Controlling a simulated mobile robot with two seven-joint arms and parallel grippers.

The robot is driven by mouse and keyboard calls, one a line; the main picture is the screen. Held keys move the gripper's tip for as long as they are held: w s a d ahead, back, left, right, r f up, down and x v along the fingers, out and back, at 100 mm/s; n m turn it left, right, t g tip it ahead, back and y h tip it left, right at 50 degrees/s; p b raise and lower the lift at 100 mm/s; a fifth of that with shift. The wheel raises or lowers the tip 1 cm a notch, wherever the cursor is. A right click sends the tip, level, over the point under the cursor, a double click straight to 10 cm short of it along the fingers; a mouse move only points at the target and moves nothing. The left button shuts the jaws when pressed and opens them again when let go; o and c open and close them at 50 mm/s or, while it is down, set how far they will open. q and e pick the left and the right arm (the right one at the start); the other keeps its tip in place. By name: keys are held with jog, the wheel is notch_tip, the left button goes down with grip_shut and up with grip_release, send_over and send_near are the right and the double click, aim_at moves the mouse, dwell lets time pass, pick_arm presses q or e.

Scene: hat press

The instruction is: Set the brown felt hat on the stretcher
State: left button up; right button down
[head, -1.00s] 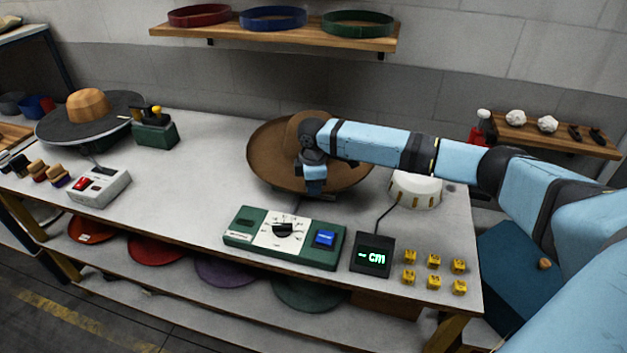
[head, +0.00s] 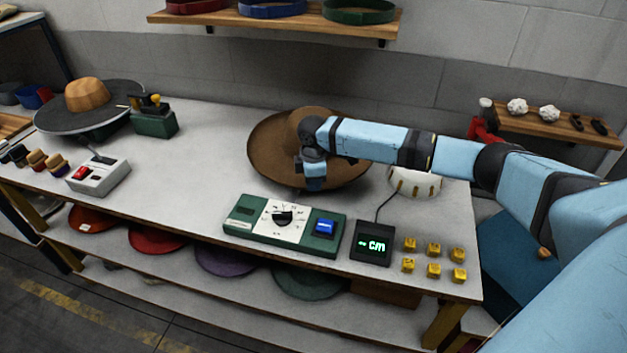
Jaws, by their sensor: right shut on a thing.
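The brown felt hat (head: 272,150) is at the back middle of the bench, its wide brim tilted toward me. My right gripper (head: 314,182) is shut on the hat, at the front of its brim; the fingertips are mostly hidden by the wrist. The stretcher (head: 415,182), a round white segmented block, stands right of the hat, partly hidden behind my right forearm and the brim. A cable joins it to a black display (head: 372,243) reading "- cm". I cannot tell whether the hat touches the bench. My left gripper is not in view.
A green control box (head: 284,227) with a dial and blue button stands in front of the hat. Several yellow number blocks (head: 433,249) lie at the front right. A wooden block on a dark round plate (head: 88,97) stands at left.

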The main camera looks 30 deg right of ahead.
jog(key=shift+f, duration=0.6)
jog(key=c, duration=1.1)
grip_release()
